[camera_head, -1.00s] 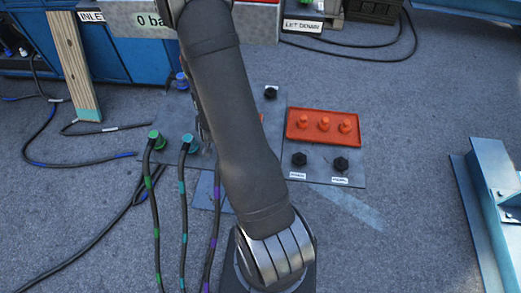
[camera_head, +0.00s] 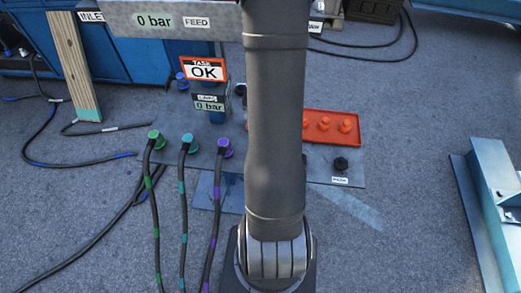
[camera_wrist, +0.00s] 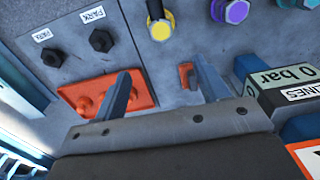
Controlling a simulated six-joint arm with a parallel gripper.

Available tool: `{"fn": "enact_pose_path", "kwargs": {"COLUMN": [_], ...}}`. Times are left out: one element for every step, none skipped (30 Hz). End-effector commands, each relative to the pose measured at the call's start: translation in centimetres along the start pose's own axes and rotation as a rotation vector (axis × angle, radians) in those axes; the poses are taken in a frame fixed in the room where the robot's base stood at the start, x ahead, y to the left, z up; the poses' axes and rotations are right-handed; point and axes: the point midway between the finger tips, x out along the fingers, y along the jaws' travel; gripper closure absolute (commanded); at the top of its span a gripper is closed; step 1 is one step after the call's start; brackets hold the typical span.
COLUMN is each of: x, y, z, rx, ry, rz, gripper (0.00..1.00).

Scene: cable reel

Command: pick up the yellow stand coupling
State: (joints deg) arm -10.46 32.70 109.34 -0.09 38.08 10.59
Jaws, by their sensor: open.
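The yellow stand coupling (camera_wrist: 161,28) shows at the top of the wrist view, a round yellow cap on the grey panel with a dark hose running upward from it. In the head view it is not visible; my arm covers that part of the panel. My gripper (camera_wrist: 166,86) is open in the wrist view, its two blue-grey fingers spread with nothing held between them. The coupling lies beyond the fingertips, apart from them and near the middle of the gap sideways.
Purple (camera_head: 225,147), teal (camera_head: 188,143) and green (camera_head: 155,139) couplings with hoses stand left of my arm. An orange tray (camera_wrist: 140,101) with pegs and black PARK knobs (camera_wrist: 100,40) lie left in the wrist view. A gauge box (camera_wrist: 262,104) stands close right of the fingers.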

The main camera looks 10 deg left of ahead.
Motion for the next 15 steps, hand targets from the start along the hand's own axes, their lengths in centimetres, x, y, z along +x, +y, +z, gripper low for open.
{"fn": "enact_pose_path", "kwargs": {"x": [0.9, 1.4, 2.1, 2.6, 3.1, 3.8, 4.3, 4.8, 5.4, 5.9, 6.4, 7.1, 7.5, 8.0, 8.6], "y": [0.0, 0.0, 0.0, 0.0, 0.0, -0.1, -0.1, -0.1, -0.1, -0.1, -0.1, -0.1, -0.1, -0.1, -0.1], "z": [0.1, 0.1, 0.1, 0.1, 0.1, 0.1, 0.2, 0.1, 0.1, 0.1, 0.2, 0.2, 0.1, 0.2, 0.2], "rx": [0.000, 0.000, -0.001, -0.001, -0.001, -0.001, -0.001, -0.001, -0.001, -0.001, -0.001, -0.001, -0.001, -0.001, -0.001], "ry": [-0.003, -0.005, -0.004, -0.004, -0.004, -0.004, -0.004, -0.003, -0.004, -0.003, -0.003, -0.003, -0.002, -0.003, -0.002], "rz": [0.000, 0.001, 0.000, 0.000, 0.000, 0.000, 0.000, 0.000, 0.000, 0.000, 0.000, 0.000, 0.000, 0.000, 0.000], "gripper": [0.33, 0.33, 0.33, 0.33, 0.33, 0.33, 0.33, 0.33, 0.33, 0.33, 0.33, 0.33, 0.33, 0.33, 0.33]}}
